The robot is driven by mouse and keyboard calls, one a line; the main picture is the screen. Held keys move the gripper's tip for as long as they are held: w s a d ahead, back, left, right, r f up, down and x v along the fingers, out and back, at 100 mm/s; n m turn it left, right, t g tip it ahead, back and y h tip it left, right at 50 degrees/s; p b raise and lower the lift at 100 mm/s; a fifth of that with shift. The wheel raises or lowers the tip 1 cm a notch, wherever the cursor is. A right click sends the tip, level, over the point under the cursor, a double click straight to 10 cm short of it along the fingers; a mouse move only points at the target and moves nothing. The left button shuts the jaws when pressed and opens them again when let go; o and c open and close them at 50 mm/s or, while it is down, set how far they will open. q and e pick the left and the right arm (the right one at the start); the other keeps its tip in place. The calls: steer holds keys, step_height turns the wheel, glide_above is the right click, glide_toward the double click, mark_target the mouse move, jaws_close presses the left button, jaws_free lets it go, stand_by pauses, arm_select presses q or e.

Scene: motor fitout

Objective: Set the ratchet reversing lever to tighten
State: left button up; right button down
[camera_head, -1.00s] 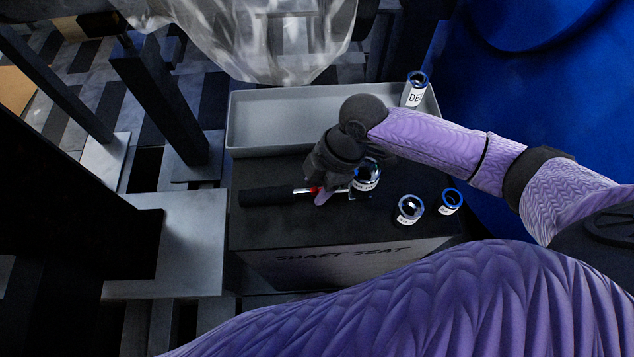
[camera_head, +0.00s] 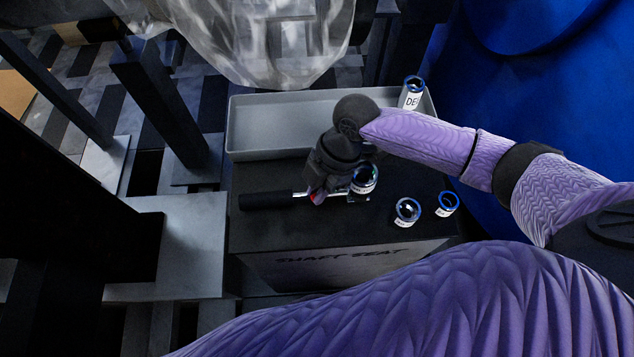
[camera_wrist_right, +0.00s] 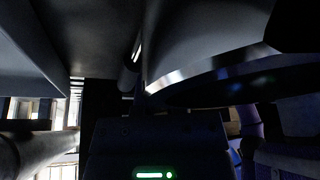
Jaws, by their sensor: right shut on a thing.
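The ratchet's black handle (camera_head: 268,200) lies across the left of the black top of the shaft seat box (camera_head: 335,255). Its bright metal shank (camera_head: 300,194) runs right, toward a labelled socket (camera_head: 364,180) standing at the head end. My right gripper (camera_head: 318,197) comes down over the ratchet between handle and socket and is shut on it. A small red patch shows by the fingers. The reversing lever is not clearly visible, so its setting cannot be told. The dark right wrist view shows a large metal rim (camera_wrist_right: 215,75) close by. My left gripper is not in view.
Two blue-rimmed sockets, one nearer the middle (camera_head: 407,211) and one further right (camera_head: 447,204), stand on the box top. A grey tray (camera_head: 255,128) lies behind, with a socket labelled "DE..." (camera_head: 412,94) at its right end. Dark posts stand left; clear plastic hangs above.

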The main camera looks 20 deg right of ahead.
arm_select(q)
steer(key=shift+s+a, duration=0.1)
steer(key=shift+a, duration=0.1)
arm_select(e)
steer(key=c, duration=0.7)
jaws_free()
arm_select(q)
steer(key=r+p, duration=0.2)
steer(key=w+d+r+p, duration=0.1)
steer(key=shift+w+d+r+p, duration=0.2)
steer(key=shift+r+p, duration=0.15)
steer(key=shift+p, duration=0.05)
arm_select(e)
steer(key=v, duration=1)
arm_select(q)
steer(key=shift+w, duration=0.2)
